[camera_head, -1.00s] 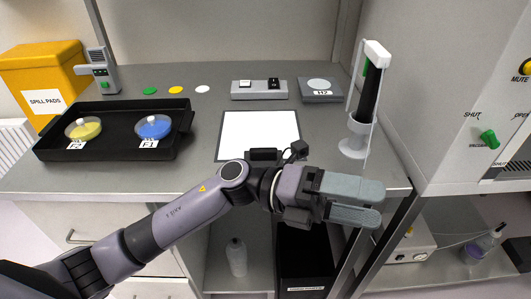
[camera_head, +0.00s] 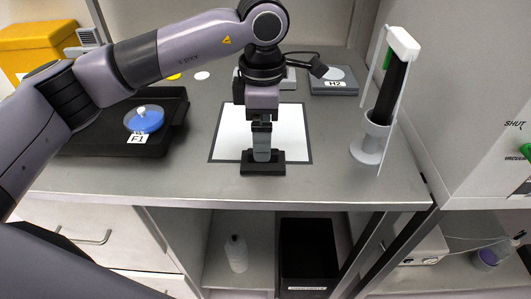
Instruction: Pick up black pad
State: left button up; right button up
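A small black pad (camera_head: 263,169) lies at the front edge of a white mat with a dark border (camera_head: 226,133), in the middle of the bench. My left arm comes in from the left and bends downward over the mat. My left gripper (camera_head: 262,154) points straight down, with its fingertips at the top middle of the pad. The fingers line up one behind the other, so I cannot tell whether they are closed on it. The pad appears flat and still down at the mat. My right gripper is not in view.
A black tray (camera_head: 180,118) with a blue dish (camera_head: 145,120) stands left. A tilted black-and-white stand (camera_head: 371,145) is at the right, beside a grey cabinet wall (camera_head: 460,90). A grey H2 block (camera_head: 334,85) is behind.

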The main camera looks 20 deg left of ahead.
pick_arm(q)
jog(key=f, duration=0.3)
jog(key=f+p, duration=0.1)
jog(key=f, duration=0.2)
jog(key=shift+s+a, duration=0.15)
jog(key=shift+a, duration=0.05)
jog(key=c, duration=1.1)
